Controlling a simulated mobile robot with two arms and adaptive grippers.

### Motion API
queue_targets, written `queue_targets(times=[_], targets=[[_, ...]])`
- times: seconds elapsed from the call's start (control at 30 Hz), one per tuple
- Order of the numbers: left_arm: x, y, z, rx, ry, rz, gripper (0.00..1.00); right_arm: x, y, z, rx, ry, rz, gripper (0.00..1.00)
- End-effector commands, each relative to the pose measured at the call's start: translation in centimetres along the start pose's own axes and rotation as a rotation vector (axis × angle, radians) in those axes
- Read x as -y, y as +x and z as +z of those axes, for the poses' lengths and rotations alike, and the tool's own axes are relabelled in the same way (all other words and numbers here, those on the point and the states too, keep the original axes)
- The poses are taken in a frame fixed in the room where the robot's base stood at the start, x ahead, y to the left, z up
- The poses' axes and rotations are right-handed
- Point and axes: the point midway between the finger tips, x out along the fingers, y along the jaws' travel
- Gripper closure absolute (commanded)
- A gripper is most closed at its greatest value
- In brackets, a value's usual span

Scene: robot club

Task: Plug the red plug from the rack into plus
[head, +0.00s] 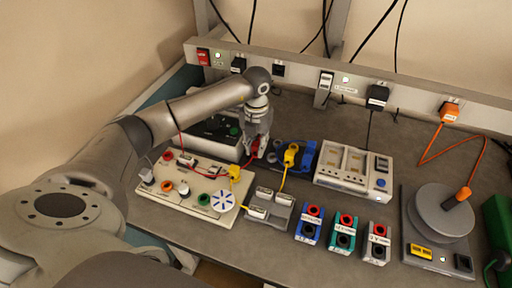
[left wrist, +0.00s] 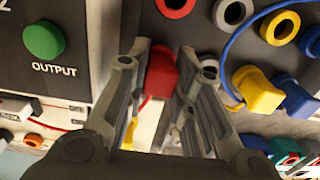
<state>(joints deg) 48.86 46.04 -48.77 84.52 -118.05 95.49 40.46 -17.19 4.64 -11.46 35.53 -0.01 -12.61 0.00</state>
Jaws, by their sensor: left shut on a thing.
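My left gripper (head: 257,148) is shut on a red plug (left wrist: 161,76), between the dark-faced box and the blue rack. In the left wrist view (left wrist: 165,75) the plug sits between the two fingers. The rack (head: 303,155) has coloured rings, among them a red one (left wrist: 175,6), and holds yellow (left wrist: 258,90) and blue plugs. Whether the red plug's tip is still in the rack is hidden. The dark-faced box (head: 228,123) has a green button (left wrist: 43,40) above the word OUTPUT. I cannot read a plus label. My right gripper is not in view.
A cream board (head: 150,199) with sockets and a fan lies in front, with red and yellow leads on it. A grey block (head: 285,213), coloured meter blocks (head: 309,226) and a light instrument (head: 345,180) stand to the right. Bench space between them is narrow.

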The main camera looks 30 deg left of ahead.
Motion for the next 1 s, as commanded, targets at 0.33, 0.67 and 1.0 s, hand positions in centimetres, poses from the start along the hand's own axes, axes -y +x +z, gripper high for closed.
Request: queue_targets(times=[0.33,0.67,1.0], targets=[[0.0,0.0,0.0,0.000,0.000,0.000,1.00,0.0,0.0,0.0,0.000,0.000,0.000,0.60],[0.0,-0.7,0.0,0.000,0.000,0.000,1.00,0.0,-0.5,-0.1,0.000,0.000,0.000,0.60],[0.0,-1.4,0.0,0.000,0.000,0.000,1.00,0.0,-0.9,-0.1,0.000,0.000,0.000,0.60]])
